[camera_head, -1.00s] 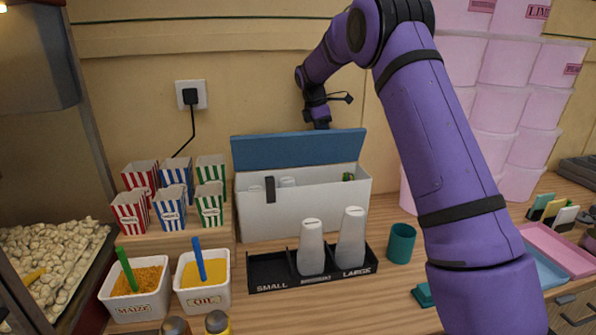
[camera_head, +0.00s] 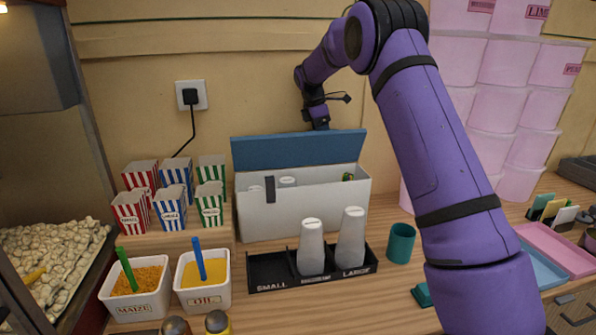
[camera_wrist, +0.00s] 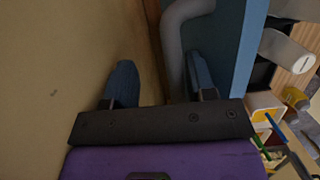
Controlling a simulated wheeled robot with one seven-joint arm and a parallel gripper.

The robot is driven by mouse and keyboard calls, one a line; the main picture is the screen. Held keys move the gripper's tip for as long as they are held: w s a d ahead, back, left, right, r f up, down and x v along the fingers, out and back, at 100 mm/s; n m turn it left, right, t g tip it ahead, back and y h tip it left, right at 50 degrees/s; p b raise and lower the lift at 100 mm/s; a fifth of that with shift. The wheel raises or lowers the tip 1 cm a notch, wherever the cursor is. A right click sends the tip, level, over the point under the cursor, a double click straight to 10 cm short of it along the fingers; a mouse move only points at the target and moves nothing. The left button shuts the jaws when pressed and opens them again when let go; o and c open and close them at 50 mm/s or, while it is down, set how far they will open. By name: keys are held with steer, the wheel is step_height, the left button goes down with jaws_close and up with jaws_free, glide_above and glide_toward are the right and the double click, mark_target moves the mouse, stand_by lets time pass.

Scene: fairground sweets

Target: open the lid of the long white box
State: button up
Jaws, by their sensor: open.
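The long white box (camera_head: 310,207) stands against the back wall, with a dark upright tab (camera_head: 270,189) on its front. Its blue lid (camera_head: 300,150) is raised and stands up along the back, so the box's top is open. White items (camera_head: 287,181) and something green show inside. In the wrist view, my gripper (camera_wrist: 160,88) is open, with two blue fingers spread apart and nothing seen held between them. The lid (camera_wrist: 238,50) lies just right of the right finger; I cannot tell whether they touch. In the head view, the fingertips are hidden behind the lid.
A black cup holder (camera_head: 265,272) with two white bottles stands in front of the box. Striped cartons (camera_head: 175,205) are to its left, a teal cup (camera_head: 400,243) to its right. A wall plug (camera_head: 190,96) is nearby. A grey curved shape (camera_wrist: 172,40) lies beyond my fingers.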

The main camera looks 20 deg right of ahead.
step_height(320, 180, up, 8)
steer(key=shift+f, duration=0.25)
stand_by(0.4)
steer(key=shift+w, duration=0.1)
